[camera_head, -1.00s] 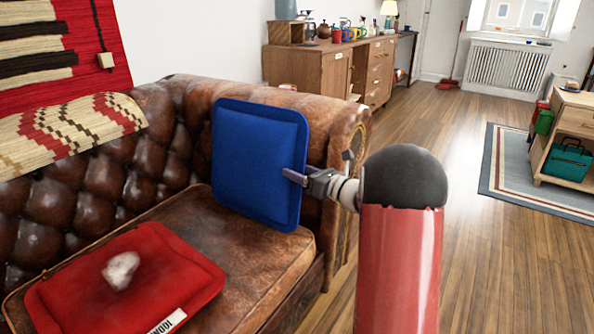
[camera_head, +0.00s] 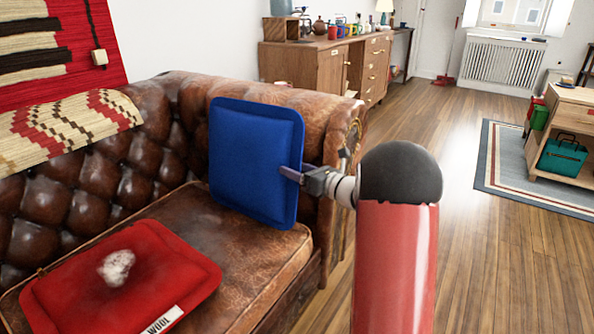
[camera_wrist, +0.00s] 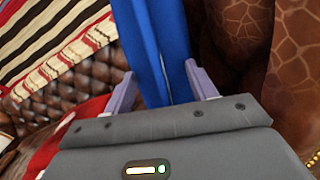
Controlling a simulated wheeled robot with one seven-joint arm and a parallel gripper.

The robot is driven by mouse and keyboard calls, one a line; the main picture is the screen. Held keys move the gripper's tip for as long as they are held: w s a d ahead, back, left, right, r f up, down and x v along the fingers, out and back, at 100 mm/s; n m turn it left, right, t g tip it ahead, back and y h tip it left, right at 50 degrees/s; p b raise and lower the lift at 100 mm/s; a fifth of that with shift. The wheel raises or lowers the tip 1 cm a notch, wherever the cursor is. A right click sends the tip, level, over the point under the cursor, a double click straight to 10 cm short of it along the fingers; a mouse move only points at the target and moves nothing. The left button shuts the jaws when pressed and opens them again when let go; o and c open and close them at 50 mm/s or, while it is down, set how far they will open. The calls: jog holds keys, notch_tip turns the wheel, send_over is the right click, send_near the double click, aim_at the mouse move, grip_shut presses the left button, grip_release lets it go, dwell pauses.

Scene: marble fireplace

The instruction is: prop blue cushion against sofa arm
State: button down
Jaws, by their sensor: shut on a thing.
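The blue cushion (camera_head: 254,160) stands nearly upright on the seat of the brown leather sofa (camera_head: 190,215), in front of the sofa arm (camera_head: 345,125) at the right end. Its lower edge is at the seat. I cannot tell whether its back touches the arm. My gripper (camera_head: 291,175) is at the cushion's right edge, shut on it. In the wrist view the blue cushion (camera_wrist: 155,50) lies between the two fingers of my gripper (camera_wrist: 165,88), with the sofa arm's cracked leather close on the right.
A red cushion (camera_head: 120,280) with a white fluffy patch lies flat on the seat at the left. A patterned throw (camera_head: 65,130) covers the sofa back. A wooden sideboard (camera_head: 325,70) stands behind the sofa. Wood floor on the right is clear up to a rug (camera_head: 540,170).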

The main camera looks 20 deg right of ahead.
jog(key=shift+w+d, duration=0.1)
jog(key=shift+d, duration=0.05)
jog(key=shift+w+d, duration=0.35)
jog(key=shift+d, duration=0.1)
jog(key=c, duration=0.7)
grip_release()
jog(key=shift+r, duration=0.1)
jog(key=shift+o, duration=1.4)
jog(key=shift+s+d+r+p, duration=0.3)
jog(key=shift+s+d, duration=0.55)
jog(key=shift+s, duration=0.35)
jog(key=shift+s+d+r+p, duration=0.3)
jog(key=shift+s+d, duration=0.6)
jog(key=shift+s, duration=0.3)
jog(key=shift+s+d+r+p, duration=0.3)
jog(key=shift+s+d, duration=0.55)
jog(key=shift+s, duration=0.35)
